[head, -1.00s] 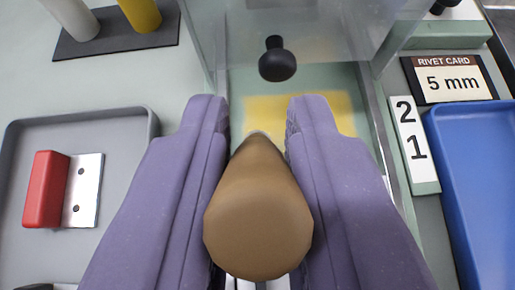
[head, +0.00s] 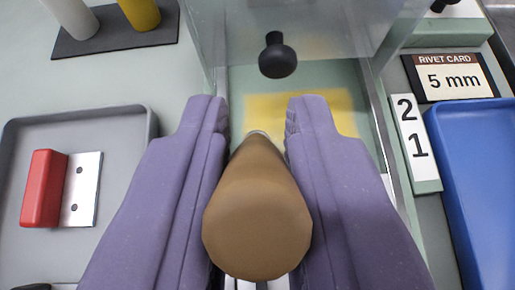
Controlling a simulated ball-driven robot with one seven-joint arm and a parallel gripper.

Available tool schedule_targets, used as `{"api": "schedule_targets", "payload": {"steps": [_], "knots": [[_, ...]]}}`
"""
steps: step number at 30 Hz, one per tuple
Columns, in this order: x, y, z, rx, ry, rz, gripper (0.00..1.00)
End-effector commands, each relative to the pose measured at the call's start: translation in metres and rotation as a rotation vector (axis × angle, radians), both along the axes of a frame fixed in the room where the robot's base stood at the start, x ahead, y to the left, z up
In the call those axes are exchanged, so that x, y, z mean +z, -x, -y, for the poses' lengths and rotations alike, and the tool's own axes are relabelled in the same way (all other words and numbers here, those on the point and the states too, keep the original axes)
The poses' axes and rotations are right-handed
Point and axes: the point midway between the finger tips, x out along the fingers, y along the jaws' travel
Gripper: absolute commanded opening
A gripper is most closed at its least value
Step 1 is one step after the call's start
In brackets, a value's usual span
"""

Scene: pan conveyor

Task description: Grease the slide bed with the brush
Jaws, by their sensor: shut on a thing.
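My gripper (head: 258,125) has purple fingers and is shut on the brown handle of the brush (head: 257,220). The handle points toward the camera; the bristle end is hidden below it. The slide bed (head: 355,85) is a pale green channel between rails, beyond and beneath the fingertips. A yellow patch (head: 335,108) lies across the bed, partly covered by the fingers. Whether the bristles touch the bed cannot be seen.
A clear panel with a black knob (head: 277,55) stands beyond the fingertips. A grey tray (head: 120,122) with a red-handled metal plate (head: 84,190) is at left. A number plate (head: 424,176), a rivet card (head: 455,78) and a blue tray (head: 480,170) are at right.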

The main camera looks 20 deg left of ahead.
Motion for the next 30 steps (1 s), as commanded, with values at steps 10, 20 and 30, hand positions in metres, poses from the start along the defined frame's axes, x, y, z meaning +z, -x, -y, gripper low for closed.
{"api": "schedule_targets", "payload": {"steps": [10, 20, 30], "knots": [[-0.006, 0.000, 0.000, -0.001, -0.001, 0.000, 0.00], [-0.011, 0.000, 0.000, -0.001, -0.001, 0.000, 0.00], [-0.013, 0.000, 0.001, -0.001, -0.001, 0.000, 0.00]]}}
